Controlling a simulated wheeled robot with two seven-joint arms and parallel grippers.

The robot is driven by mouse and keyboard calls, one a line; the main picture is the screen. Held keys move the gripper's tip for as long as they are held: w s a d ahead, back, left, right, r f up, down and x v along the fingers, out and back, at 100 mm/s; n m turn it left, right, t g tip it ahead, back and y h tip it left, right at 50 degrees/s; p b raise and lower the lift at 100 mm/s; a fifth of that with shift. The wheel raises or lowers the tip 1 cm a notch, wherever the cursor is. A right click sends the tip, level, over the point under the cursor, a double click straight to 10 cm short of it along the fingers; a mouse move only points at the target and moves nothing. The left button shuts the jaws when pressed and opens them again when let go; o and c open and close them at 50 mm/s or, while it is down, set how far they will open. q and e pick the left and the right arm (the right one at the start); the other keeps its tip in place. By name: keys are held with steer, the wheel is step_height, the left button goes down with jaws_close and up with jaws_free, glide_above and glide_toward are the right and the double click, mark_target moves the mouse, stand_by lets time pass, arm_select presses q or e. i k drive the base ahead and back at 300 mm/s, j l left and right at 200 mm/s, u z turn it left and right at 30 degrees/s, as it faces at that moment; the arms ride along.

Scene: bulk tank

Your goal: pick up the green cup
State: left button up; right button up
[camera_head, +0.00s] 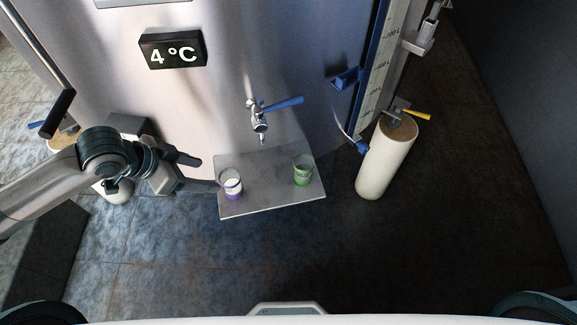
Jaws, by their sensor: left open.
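The green cup (303,170) stands upright on the right side of a small grey shelf (264,205) on the tank's front. A purple cup (231,184) with something white in it stands on the shelf's left side. My left gripper (205,174) comes in from the left, its fingers pointing right toward the purple cup. It is open, with nothing seen between its fingers. The green cup is farther right, well apart from the gripper. My right gripper is not in view.
A tap (259,120) with a blue lever sits on the steel tank (230,90) above the shelf, between the cups. A white cylinder (388,160) with a yellow-handled valve stands to the right. A display (172,52) reads 4 °C. The tiled floor in front is clear.

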mark_target(304, 163)
steer(key=i+l+u, duration=0.2)
steer(key=l, duration=0.35)
steer(key=i+l+u, duration=0.2)
steer(key=l, duration=0.35)
steer(key=l+u, duration=0.2)
steer(key=l, duration=0.3)
